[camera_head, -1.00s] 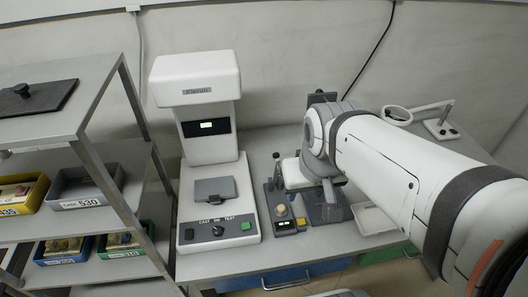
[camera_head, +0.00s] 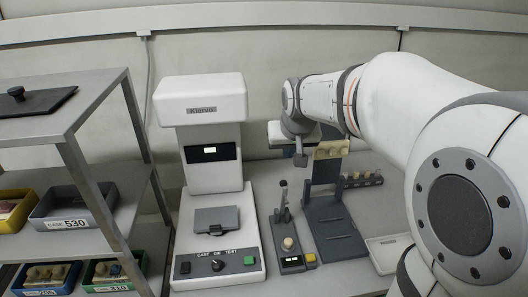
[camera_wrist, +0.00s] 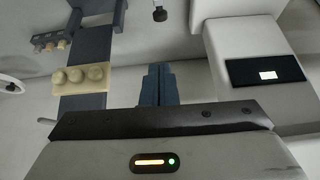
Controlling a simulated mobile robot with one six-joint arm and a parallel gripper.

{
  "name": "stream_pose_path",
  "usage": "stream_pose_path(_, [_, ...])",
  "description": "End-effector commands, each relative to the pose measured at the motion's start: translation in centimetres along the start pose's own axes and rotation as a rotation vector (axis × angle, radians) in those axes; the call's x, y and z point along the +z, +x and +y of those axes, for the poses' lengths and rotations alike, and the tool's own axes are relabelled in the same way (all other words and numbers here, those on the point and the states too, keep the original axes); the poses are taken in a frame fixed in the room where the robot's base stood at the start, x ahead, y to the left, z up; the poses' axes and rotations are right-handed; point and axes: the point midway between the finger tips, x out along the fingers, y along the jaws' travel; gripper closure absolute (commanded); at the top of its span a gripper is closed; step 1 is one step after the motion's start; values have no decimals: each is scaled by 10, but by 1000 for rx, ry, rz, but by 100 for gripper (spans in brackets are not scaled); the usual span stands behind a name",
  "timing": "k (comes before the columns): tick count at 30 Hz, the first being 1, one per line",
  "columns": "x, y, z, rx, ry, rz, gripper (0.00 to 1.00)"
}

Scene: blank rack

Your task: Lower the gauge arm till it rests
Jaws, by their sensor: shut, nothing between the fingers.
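The gauge (camera_head: 291,262) is a small dark unit on the bench with a lit display, a yellow button and a beige piece (camera_head: 288,243) on it. Its arm (camera_head: 282,200) appears raised, close to upright, with a dark knob at the top. A dark knob (camera_wrist: 158,13), probably the same one, hangs at the top of the wrist view. My gripper (camera_head: 301,160) is above and slightly right of the knob, apart from it. Its fingers (camera_wrist: 155,84) are shut and empty in the wrist view.
A white tester (camera_head: 211,145) stands left of the gauge. Right of it is a dark stand (camera_head: 340,240) with a tan bumped block (camera_head: 331,149) high on it, near my gripper. A pale tray (camera_head: 385,255) lies right. A shelf (camera_head: 75,125) with bins is far left.

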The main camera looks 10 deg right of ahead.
Motion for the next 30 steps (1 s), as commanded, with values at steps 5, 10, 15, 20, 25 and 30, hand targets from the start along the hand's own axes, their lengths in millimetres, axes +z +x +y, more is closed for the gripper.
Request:
stream_pose_path(5, [-14,16,0,0,4,17,100])
stream_pose_path(10, [-13,39,0,1,4,14,100])
stream_pose_path(15, [-14,76,0,1,4,12,100])
stream_pose_path(20, [-14,109,0,1,4,14,100])
stream_pose_path(25, [7,101,0,1,4,19,100])
stream_pose_path(30, [20,98,0,1,4,19,100])
